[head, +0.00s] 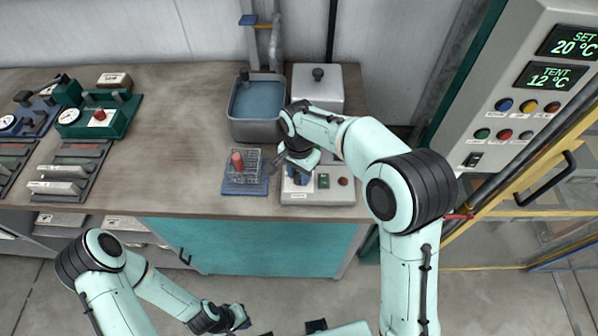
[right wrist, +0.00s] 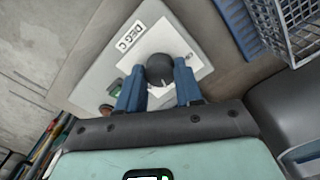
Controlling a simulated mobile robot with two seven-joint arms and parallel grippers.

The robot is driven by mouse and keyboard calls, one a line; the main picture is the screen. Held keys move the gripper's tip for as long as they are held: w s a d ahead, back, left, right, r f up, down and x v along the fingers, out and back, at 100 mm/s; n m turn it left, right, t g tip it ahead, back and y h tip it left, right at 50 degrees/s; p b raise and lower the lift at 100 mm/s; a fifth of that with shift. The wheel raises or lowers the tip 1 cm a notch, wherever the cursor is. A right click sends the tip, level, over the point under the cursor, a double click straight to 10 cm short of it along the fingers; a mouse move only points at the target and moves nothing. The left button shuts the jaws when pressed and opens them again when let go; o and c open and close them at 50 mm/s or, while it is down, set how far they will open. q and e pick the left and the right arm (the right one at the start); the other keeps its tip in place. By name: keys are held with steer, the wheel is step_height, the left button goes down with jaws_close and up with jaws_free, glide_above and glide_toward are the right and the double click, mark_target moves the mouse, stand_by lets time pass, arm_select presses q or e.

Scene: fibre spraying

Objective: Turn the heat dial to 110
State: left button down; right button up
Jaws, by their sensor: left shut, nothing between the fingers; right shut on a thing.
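The heat dial (right wrist: 160,67) is a round black knob on a white plate marked DEG C, on a pale control box (head: 325,197) on the bench. My right gripper (right wrist: 159,78) has its two blue fingers closed around the dial, one on each side. A white pointer mark shows on the dial's near side; the scale figures are too small to read. In the head view my right gripper (head: 297,178) covers most of the dial. My left gripper (head: 240,317) is shut and empty, low in front of the bench.
A wall panel shows SET (head: 573,43) 20 °C and TENT (head: 551,76) 12 °C. A wire basket (head: 245,163) on a blue tray stands left of the control box, with a grey sink (head: 256,104) and a white lidded box (head: 318,86) behind. The bench middle is clear.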

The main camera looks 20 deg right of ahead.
mark_target(299, 176)
steer(key=o, duration=1)
steer(key=shift+o, duration=0.2)
arm_select(q)
steer(key=shift+w+r+p, duration=0.8)
steer(key=shift+w+r, duration=0.2)
steer(key=shift+r, duration=0.1)
arm_select(e)
step_height(299, 176, up, 14)
steer(key=shift+f, duration=0.25)
